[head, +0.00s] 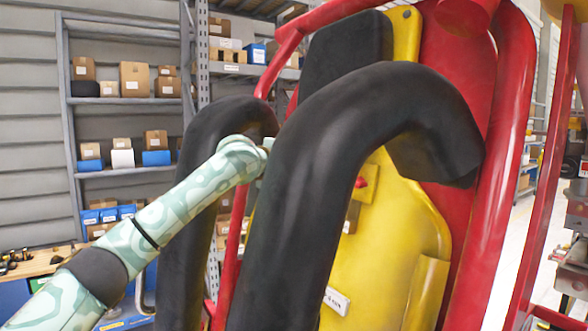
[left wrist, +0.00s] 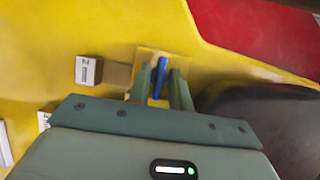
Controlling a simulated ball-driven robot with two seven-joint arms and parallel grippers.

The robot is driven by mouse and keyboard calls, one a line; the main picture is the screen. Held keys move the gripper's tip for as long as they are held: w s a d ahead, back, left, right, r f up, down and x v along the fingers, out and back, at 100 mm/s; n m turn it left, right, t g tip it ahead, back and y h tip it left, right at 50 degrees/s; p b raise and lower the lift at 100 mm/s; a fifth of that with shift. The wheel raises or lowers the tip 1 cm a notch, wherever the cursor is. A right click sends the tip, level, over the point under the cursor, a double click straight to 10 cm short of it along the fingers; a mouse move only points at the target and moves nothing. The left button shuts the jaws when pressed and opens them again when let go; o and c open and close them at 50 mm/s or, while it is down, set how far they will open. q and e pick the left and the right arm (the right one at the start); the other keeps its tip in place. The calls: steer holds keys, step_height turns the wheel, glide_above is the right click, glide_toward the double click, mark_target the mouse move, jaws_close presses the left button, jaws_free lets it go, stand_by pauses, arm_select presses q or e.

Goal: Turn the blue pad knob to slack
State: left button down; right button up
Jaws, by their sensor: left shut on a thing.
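The blue pad knob (left wrist: 160,77) is a narrow blue bar standing on a small yellow-tan plate (left wrist: 147,60) on the yellow seat back, in the left wrist view. My left gripper (left wrist: 161,82) has one finger on each side of the knob and is shut on it. The knob's exact turn angle is hard to read. In the head view my left arm reaches in behind the black padded restraint (head: 315,150), which hides the gripper and the blue knob. My right gripper is in neither view.
A white label block (left wrist: 88,70) sits left of the knob. A dark pad (left wrist: 265,120) lies close on the right. In the head view, the yellow seat back (head: 400,230) shows a small red part (head: 361,182). Shelves with boxes (head: 135,78) stand behind.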

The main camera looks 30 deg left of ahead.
arm_select(q)
steer(key=n+g, duration=0.1)
steer(key=n, duration=0.2)
steer(key=shift+n+g, duration=0.3)
steer(key=shift+n, duration=0.1)
steer(key=n+g, duration=0.1)
steer(key=n, duration=0.2)
steer(key=shift+w, duration=0.1)
steer(key=n+g+h, duration=0.1)
steer(key=n, duration=0.1)
steer(key=shift+n+g, duration=0.3)
steer(key=shift+g, duration=0.1)
steer(key=shift+a+n+g+h, duration=0.1)
steer(key=shift+n+g+h, duration=0.4)
steer(key=shift+n, duration=0.7)
steer(key=c, duration=1.5)
jaws_free()
steer(key=shift+c, duration=0.2)
steer(key=shift+r, duration=0.1)
